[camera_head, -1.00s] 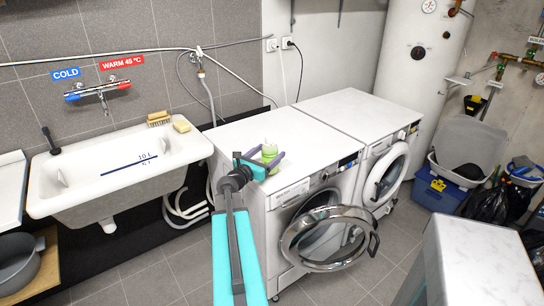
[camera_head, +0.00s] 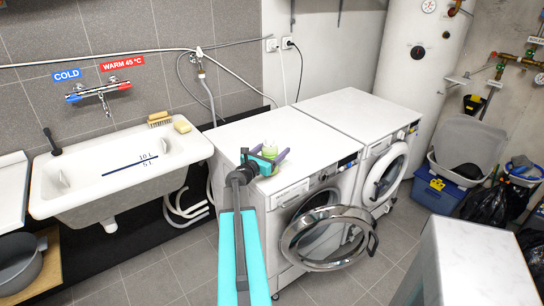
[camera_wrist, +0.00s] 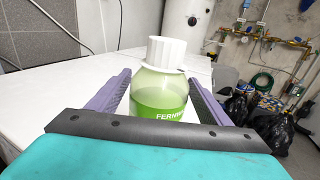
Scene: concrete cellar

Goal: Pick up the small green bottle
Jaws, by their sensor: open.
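The small green bottle (camera_wrist: 160,92) has a white cap, a clear upper part and a green label or content with partly hidden lettering. It stands upright on the white top of the left washing machine (camera_head: 262,128); in the head view the bottle (camera_head: 269,149) is partly covered by my gripper. My gripper (camera_head: 270,155) is open, with its purple fingers on either side of the bottle. In the wrist view my gripper (camera_wrist: 155,88) shows a finger to the left and one to the right of the bottle. The bottle's base is hidden behind the gripper's dark bar.
A second white machine (camera_head: 350,108) stands to the right, level with the first. The front machine's round door (camera_head: 330,238) hangs open. A sink (camera_head: 120,172) with a brush and a sponge on its rim is at the left. The machine tops are otherwise clear.

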